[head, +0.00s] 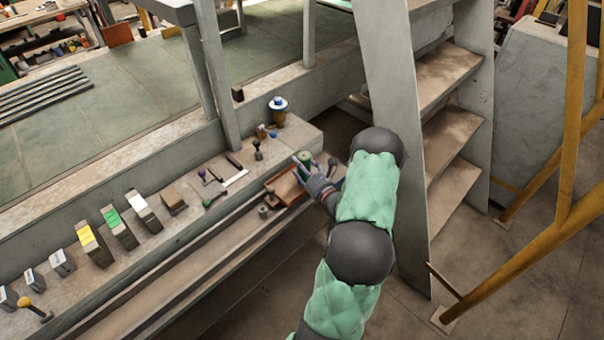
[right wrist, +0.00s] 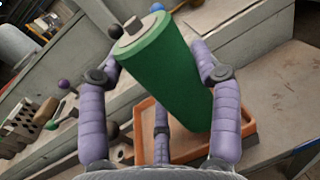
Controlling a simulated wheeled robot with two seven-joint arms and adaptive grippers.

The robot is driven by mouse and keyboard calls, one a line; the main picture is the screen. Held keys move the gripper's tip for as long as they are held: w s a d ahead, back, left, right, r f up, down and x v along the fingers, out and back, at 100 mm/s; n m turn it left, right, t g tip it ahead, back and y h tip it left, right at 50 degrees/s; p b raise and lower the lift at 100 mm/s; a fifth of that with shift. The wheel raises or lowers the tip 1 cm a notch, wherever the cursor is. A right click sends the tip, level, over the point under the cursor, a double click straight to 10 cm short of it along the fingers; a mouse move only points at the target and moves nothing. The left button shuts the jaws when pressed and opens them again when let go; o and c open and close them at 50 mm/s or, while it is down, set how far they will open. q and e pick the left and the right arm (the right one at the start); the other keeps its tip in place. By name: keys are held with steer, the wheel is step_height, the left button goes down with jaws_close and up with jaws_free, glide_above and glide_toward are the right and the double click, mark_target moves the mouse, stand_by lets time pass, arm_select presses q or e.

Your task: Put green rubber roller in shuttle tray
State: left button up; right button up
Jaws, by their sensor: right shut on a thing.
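The green rubber roller (right wrist: 155,70) is a thick green cylinder with a pale end and a metal stub. My right gripper (right wrist: 158,78) is shut on it, with purple fingers on both sides of it. In the head view the roller (head: 304,158) shows small at the tips of my right gripper (head: 307,168). The shuttle tray (head: 288,188) is a shallow orange-brown tray on the ledge. In the right wrist view the tray (right wrist: 248,128) lies behind and below the roller. The roller appears held above it; the exact gap is unclear. My left gripper is not in view.
Small knobbed tools (head: 214,198) lie left of the tray, and several coloured blocks (head: 92,243) stand further left. A grey post (head: 212,75) rises behind. Steps (head: 450,75) stand at the right.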

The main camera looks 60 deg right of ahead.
mark_target(305, 176)
steer(key=shift+f+b, duration=0.35)
steer(key=shift+f, duration=0.95)
steer(key=shift+f, duration=0.1)
steer(key=o, duration=1.5)
steer(key=shift+a+f, duration=0.1)
steer(key=shift+o, duration=0.2)
steer(key=shift+s+r, duration=0.1)
steer(key=shift+r, duration=0.1)
steer(key=p+v, duration=0.1)
steer(key=v, duration=1.1)
steer(key=shift+p, duration=0.3)
